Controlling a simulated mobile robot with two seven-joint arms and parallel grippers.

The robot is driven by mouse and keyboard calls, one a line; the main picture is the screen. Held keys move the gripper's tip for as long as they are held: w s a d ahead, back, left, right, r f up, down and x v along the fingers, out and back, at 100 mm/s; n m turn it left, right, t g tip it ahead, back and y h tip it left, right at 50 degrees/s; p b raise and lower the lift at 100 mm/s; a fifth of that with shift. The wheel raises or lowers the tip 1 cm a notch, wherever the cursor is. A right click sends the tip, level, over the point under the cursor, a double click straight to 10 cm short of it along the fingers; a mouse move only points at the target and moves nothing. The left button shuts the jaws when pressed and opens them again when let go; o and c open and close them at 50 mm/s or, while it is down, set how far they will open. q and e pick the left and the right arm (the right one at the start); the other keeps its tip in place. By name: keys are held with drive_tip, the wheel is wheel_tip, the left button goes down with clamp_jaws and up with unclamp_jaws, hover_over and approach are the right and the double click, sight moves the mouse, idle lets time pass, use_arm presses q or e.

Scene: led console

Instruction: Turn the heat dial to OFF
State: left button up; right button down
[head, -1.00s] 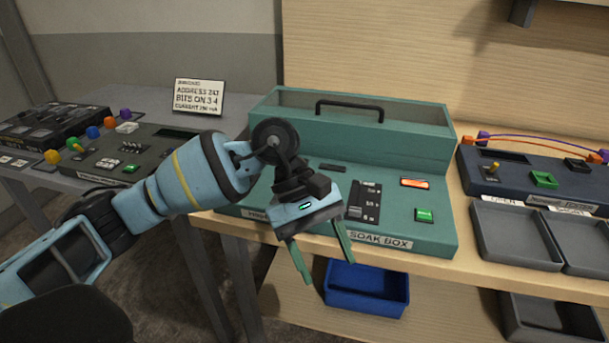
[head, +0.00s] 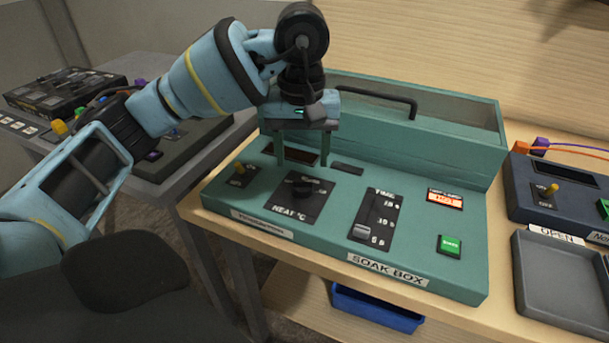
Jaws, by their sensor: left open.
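The heat dial (head: 299,186) is a black knob on a dark square plate marked HEAT °C, on the green soak box (head: 420,240). My left gripper (head: 301,160) is above and just behind the dial, pointing down. Its two green fingers are spread wide and nothing is between them. The fingers appear apart from the dial, though the exact gap is hard to judge. The dial's pointer and the small scale marks around it are too small to read. My right gripper is not in view.
The raised lidded part with a black handle (head: 375,92) stands behind.

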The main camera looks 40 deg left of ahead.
sight(303, 181)
use_arm(q)
wheel_tip(303, 181, down, 5)
drive_tip(key=shift+r, duration=0.1)
drive_tip(key=shift+f, duration=0.55)
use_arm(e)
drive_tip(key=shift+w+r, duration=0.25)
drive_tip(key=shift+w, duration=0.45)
use_arm(q)
drive_tip(key=c, duration=1)
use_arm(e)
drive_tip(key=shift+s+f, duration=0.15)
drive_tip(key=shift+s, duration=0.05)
